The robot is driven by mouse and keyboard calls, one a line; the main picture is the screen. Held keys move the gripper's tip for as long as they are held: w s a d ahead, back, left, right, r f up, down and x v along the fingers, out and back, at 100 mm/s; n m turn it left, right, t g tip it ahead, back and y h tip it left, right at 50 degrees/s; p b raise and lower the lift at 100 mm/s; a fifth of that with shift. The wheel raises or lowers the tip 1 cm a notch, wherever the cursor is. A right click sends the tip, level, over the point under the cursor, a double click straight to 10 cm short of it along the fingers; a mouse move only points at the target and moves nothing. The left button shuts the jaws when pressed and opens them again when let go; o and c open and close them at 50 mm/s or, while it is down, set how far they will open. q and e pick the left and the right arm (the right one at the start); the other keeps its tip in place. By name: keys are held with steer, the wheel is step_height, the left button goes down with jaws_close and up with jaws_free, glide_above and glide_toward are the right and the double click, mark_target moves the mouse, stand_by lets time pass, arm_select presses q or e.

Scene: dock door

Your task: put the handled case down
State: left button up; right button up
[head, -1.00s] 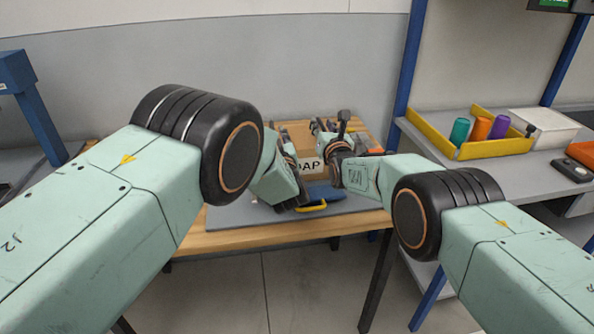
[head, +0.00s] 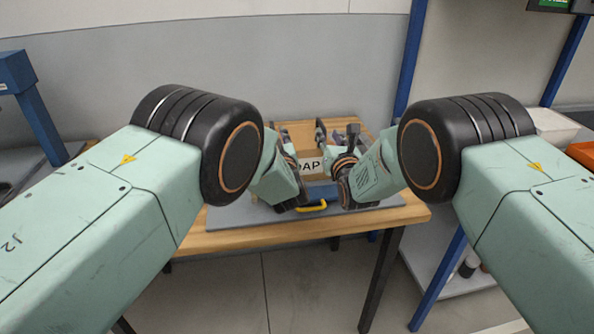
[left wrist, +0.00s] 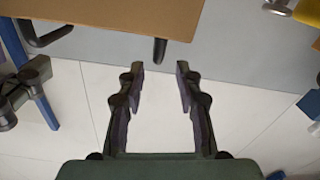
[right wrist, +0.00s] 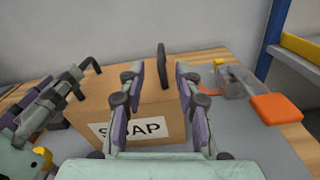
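A blue post (head: 408,60) and shelf are at the right. The mat's front left is clear.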

arm_select(q)
steer(key=shift+s+r, duration=0.1)
arm_select(e)
steer(key=v, duration=0.5)
steer(key=shift+s+d, duration=0.1)
steer(key=shift+s, duration=0.05)
steer(key=shift+s, duration=0.1)
